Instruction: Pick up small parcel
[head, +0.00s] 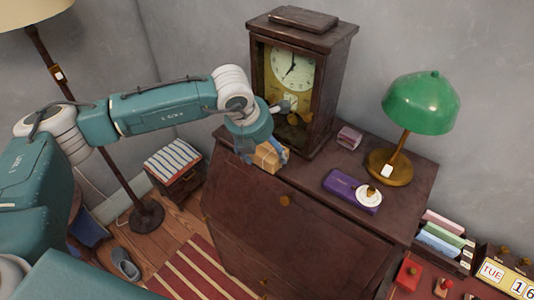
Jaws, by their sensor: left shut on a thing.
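The small parcel (267,158) is a light brown box at the front left of the dark wooden desk's top, in front of the clock. My left gripper (265,152) comes down over it from the left and is shut on it. The gripper hides part of the parcel, and I cannot tell whether the parcel touches the desk top. My right gripper is not in view.
A tall wooden clock (293,75) stands right behind the gripper. A purple case (343,188), a small pinkish box (349,137) and a green lamp (420,103) stand to the right on the desk (300,170). A floor lamp (95,140) stands at left.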

